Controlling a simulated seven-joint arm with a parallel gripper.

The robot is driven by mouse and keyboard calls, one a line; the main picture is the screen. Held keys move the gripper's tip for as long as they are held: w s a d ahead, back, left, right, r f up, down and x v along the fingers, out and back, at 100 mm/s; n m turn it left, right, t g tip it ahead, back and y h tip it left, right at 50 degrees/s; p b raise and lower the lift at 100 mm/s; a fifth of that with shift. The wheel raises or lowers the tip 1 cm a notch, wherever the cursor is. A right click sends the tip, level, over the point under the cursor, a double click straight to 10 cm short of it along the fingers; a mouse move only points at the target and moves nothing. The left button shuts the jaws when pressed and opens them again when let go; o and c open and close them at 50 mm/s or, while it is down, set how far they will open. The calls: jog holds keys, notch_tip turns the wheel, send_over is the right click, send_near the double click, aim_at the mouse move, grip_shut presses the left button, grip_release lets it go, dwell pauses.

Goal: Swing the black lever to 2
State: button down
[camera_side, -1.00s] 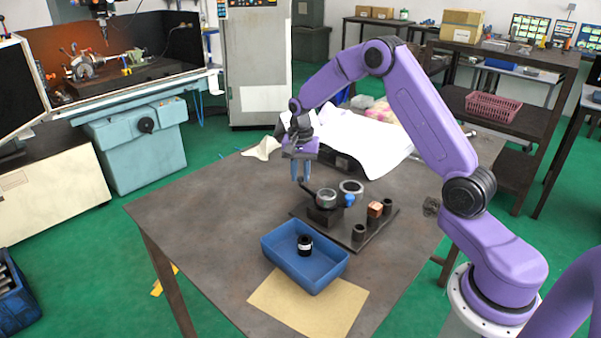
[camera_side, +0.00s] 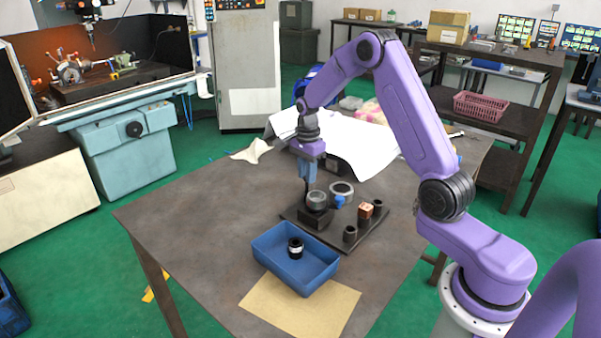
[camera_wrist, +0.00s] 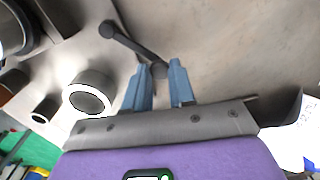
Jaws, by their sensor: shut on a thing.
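The black lever (camera_wrist: 130,45) shows in the wrist view as a dark bar with a rounded end. Its near end lies between the fingertips of my gripper (camera_wrist: 160,80), which is shut on it. In the side view my gripper (camera_side: 308,178) points down just behind and left of the chuck, a grey ring (camera_side: 317,198) on a black block (camera_side: 316,217). The fingers mostly hide the lever there. No position numbers are legible, so I cannot tell which mark the lever points to.
The table's left side is clear.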

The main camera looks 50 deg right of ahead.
jog(key=s+m, duration=0.1)
jog(key=s+d+m, duration=0.1)
jog(key=m, duration=0.1)
jog(key=shift+m, duration=0.3)
jog(key=shift+s+d+m, duration=0.15)
jog(key=shift+s+m, duration=0.35)
jog(key=shift+m, duration=0.4)
jog(key=shift+s+d+m, duration=0.1)
jog(key=shift+s+m, duration=0.4)
jog(key=shift+m, duration=0.4)
jog(key=c, duration=0.9)
grip_release()
jog(key=shift+c, duration=0.2)
notch_tip(320, 180, up, 18)
jog(key=shift+f, duration=0.25)
